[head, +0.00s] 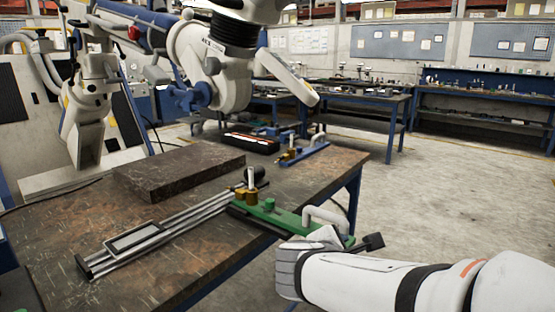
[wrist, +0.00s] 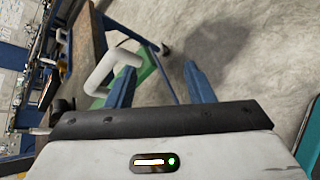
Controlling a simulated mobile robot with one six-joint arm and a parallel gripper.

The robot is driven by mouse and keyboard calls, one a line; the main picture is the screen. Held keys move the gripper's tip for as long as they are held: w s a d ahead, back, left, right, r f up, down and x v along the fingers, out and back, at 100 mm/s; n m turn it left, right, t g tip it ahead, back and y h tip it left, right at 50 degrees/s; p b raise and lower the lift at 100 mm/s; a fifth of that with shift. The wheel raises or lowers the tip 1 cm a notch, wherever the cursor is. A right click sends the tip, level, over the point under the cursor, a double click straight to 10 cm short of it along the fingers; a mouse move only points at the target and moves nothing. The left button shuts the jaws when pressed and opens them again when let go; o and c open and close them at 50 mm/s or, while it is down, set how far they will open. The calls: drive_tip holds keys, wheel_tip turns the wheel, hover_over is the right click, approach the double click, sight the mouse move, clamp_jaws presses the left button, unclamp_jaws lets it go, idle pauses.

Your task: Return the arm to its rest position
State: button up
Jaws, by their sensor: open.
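A green arm (head: 283,218) lies over the near right edge of the workbench, with a brass-and-white post (head: 251,190) at its left end and a green knob on top. A white curved handle (head: 325,215) rises from its right end. My gripper (wrist: 158,67) is open, its two blue fingers apart with floor seen between them. In the wrist view the white handle (wrist: 112,66) stands beside and partly behind the left finger; I cannot tell whether they touch. In the head view my white arm comes from the lower right, and my fingers are largely hidden.
The workbench (head: 200,285) holds metal rails (head: 165,235), a dark slab (head: 180,172), a blue fixture (head: 303,152) and an orange-and-black tray (head: 252,143). A large white robot arm (head: 215,60) hangs over its back. Open floor (head: 440,190) lies to the right.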

drive_tip(key=s+r+m+g+y+p, duration=0.3)
drive_tip(key=s+r+m+p, duration=0.2)
drive_tip(key=s+m+p, duration=0.2)
drive_tip(key=s+d+r+m+g+y+p, duration=0.1)
drive_tip(key=s+r+m+g+y+p, duration=0.3)
drive_tip(key=m+p, duration=0.7)
drive_tip(key=s+r+m, duration=0.2)
drive_tip(key=s, duration=0.1)
drive_tip(key=shift+s+r, duration=0.2)
drive_tip(key=shift+r, duration=0.05)
idle(1.2)
